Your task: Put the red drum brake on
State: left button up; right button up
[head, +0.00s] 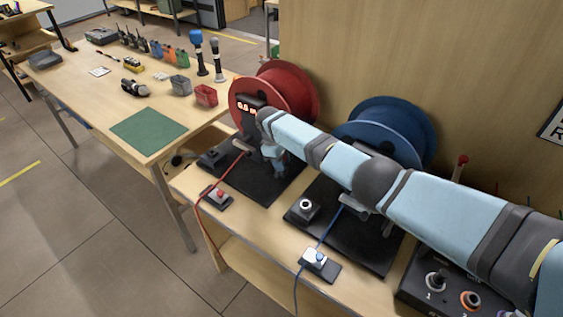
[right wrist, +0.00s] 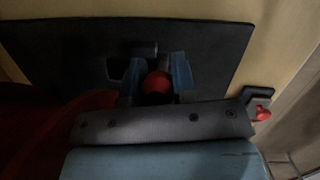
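The red drum (head: 287,92) stands at the back of the bench on a black base plate (head: 236,176), with a lit red number display (head: 247,107) in front. My right arm reaches in from the right, past the blue drum, and my right gripper (head: 278,166) is low at the red drum's front. In the right wrist view a red ball knob (right wrist: 157,83) fills the gap between the two blue fingers, which look closed on it. The lever under the knob is hidden, so its angle cannot be told. My left gripper is out of view.
The blue drum (head: 405,128) stands close beside, partly behind my right arm. Switch boxes (head: 218,198) (head: 320,262) with red and blue cables lie at the bench's front edge. Another red-knobbed lever (head: 462,161) stands farther right. A table with a green mat (head: 148,130) is at left.

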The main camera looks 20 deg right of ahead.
jog(key=o, duration=0.4)
jog(key=shift+r, duration=0.1)
jog(key=v, duration=1.3)
jog(key=shift+w+a+r, duration=0.1)
jog(key=shift+a+r, duration=0.05)
jog(key=shift+r, duration=0.15)
